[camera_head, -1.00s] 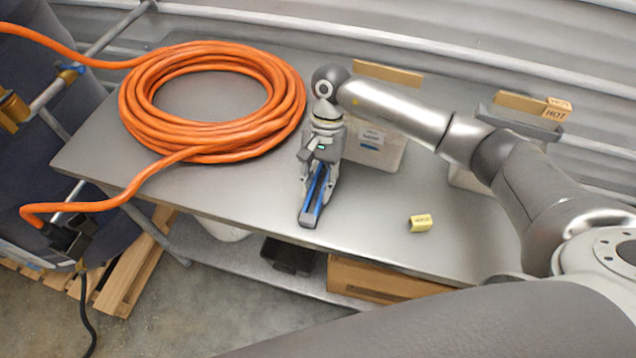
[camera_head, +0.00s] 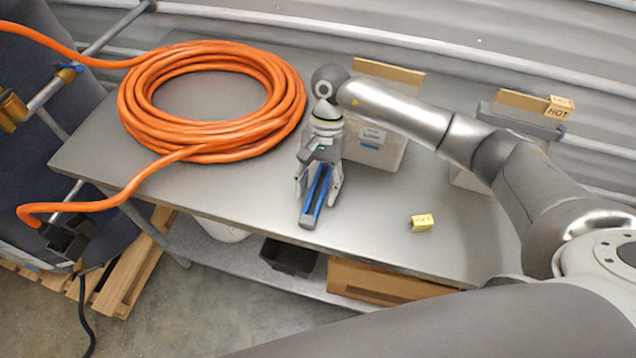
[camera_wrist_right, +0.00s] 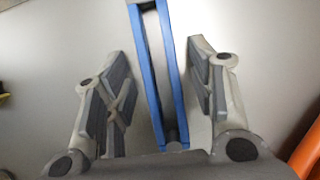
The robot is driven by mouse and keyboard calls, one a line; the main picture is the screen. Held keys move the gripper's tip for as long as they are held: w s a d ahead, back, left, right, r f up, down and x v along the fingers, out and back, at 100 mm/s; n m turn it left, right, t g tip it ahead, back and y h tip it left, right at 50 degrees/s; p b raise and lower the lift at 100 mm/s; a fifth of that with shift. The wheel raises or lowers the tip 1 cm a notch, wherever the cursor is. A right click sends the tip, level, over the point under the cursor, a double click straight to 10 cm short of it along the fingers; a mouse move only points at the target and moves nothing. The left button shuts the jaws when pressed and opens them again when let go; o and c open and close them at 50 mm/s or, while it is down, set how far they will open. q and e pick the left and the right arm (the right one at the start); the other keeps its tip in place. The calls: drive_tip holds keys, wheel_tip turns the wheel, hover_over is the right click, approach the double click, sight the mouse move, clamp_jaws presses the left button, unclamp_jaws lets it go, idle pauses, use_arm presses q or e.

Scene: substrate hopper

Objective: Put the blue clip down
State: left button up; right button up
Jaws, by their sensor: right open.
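The blue clip (camera_head: 316,196) lies on the grey metal table (camera_head: 225,190), near its front edge and right of the orange hose coil. My right gripper (camera_head: 319,192) is open over the clip, with one finger on each side. In the right wrist view the clip (camera_wrist_right: 160,75) stands between the spread fingers of my right gripper (camera_wrist_right: 160,90), with a gap on both sides. The clip's rear end is partly hidden by the gripper body. My left gripper is not in view.
A coil of orange hose (camera_head: 140,115) takes up the table's left part. A small yellow block (camera_head: 422,222) lies to the right. A block marked HOT (camera_head: 559,108) is at the back right.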

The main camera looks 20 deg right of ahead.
drive_tip(key=shift+r+p, duration=0.65)
drive_tip(key=shift+p, duration=0.1)
drive_tip(key=shift+w+r+b, duration=0.25)
drive_tip(key=shift+b, duration=0.05)
drive_tip(key=b+v, duration=0.4)
drive_tip(key=v, duration=0.7)
drive_tip(key=shift+s+r, duration=0.1)
drive_tip(key=shift+r, duration=0.15)
